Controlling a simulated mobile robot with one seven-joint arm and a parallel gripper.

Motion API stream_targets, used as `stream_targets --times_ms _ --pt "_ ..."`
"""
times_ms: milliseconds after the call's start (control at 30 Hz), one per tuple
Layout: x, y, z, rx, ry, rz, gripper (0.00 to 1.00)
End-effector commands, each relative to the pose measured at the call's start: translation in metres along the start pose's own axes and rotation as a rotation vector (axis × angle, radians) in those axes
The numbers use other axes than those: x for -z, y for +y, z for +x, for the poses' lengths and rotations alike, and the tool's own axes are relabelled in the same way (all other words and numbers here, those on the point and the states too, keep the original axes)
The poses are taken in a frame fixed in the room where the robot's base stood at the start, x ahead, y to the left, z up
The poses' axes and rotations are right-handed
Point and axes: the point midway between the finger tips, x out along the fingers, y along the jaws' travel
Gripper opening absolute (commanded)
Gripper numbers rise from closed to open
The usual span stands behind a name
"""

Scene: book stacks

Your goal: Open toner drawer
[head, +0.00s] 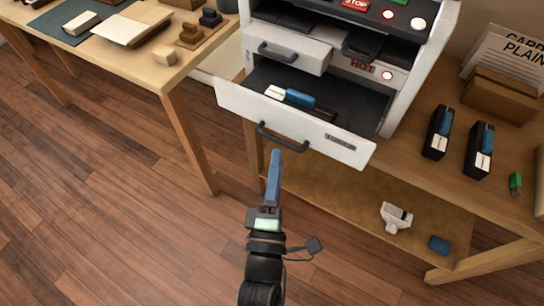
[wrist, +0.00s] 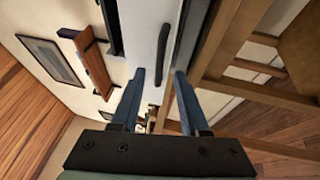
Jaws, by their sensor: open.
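The toner drawer (head: 235,102) is a white drawer low in the grey-white machine, pulled out, with a dark interior. Its front carries a black bar handle (head: 283,137) and a small dark label at the right. A black, white and blue cartridge (head: 290,98) lies inside it. My gripper (head: 275,155) is just in front of and below the handle in the head view, with its blue fingers seen nearly edge-on. A white panel lies beyond the fingertips there.
A smaller drawer (head: 288,48) above also sticks out a little. Two upright cartridges (head: 438,132) (head: 479,150) stand on the right bench. A white part (head: 396,217) and a blue block (head: 438,245) lie on the lower shelf. A wooden table (head: 125,65) stands at left; floor between is clear.

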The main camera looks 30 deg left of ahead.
Motion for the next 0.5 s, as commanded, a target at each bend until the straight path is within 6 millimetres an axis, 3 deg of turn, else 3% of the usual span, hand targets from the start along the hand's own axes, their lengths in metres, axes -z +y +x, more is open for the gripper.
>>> stream_targets --times_ms 200,500 --pt "-0.001 -0.001 -0.047 0.005 -0.003 0.001 0.45" --pt "-0.001 0.0 -0.085 0.002 -0.002 0.0 0.45"
